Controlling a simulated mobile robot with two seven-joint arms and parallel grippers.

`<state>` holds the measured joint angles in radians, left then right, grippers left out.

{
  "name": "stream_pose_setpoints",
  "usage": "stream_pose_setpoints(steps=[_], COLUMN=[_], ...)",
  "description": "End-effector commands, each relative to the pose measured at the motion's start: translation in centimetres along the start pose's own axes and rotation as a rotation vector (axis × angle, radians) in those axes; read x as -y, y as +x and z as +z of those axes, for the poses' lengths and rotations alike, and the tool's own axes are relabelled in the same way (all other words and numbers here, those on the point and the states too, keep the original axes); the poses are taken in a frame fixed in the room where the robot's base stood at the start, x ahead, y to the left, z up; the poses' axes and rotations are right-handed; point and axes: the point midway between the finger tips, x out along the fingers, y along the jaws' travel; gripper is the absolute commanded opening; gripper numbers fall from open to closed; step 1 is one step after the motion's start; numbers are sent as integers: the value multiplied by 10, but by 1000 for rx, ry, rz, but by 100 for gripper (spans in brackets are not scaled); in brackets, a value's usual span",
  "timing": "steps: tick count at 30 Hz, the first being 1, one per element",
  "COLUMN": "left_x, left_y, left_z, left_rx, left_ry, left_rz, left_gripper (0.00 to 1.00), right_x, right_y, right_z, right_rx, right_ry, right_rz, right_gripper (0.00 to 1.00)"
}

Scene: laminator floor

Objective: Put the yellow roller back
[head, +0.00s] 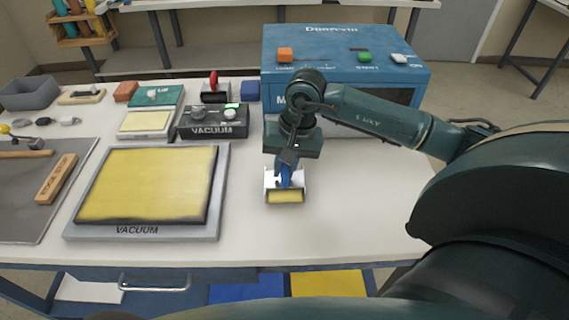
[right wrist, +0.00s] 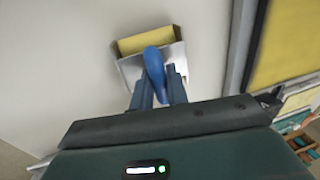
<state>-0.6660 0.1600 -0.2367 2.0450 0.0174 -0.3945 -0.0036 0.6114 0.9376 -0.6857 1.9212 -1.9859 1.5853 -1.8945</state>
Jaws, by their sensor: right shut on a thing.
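The yellow roller (head: 285,196) is at the middle of the white table, in front of the blue machine. Its blue handle (right wrist: 154,68) stands up between the fingers of my right gripper (head: 288,174), which is shut on it and points down. A pale metal holder (right wrist: 131,68) with raised sides is around the yellow part, which shows in the right wrist view (right wrist: 146,40). I cannot tell whether the roller rests fully in the holder or sits slightly above it. The fingers cover part of the handle. My left gripper is not in view.
A vacuum plate (head: 224,190) with a yellow sheet lies left of the roller. Behind are a black VACUUM box (head: 212,131), a red-handled item (head: 213,80) and the blue machine (head: 330,45). The table right of the roller (head: 360,200) is clear.

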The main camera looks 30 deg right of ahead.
Motion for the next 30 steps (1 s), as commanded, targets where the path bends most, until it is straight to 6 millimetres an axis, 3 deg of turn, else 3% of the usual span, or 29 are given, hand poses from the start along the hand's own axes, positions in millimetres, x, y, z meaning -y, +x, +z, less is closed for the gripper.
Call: stream_pose_setpoints(steps=[8, 9, 17, 25, 30], left_x=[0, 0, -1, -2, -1], left_y=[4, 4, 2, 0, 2], left_z=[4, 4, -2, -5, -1], left_rx=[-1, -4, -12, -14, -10], left_ry=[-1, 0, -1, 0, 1], left_rz=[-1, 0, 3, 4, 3], left_gripper=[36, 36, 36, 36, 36], right_x=[0, 0, 0, 0, 1], right_y=[4, 4, 2, 0, -15], right_z=[0, 0, 0, 0, -1], right_rx=[-2, -2, -1, -1, -6], right_ry=[-1, 0, 0, 0, -1], right_rz=[-2, -1, -1, -1, -4], right_gripper=[0, 16, 37, 37, 37])
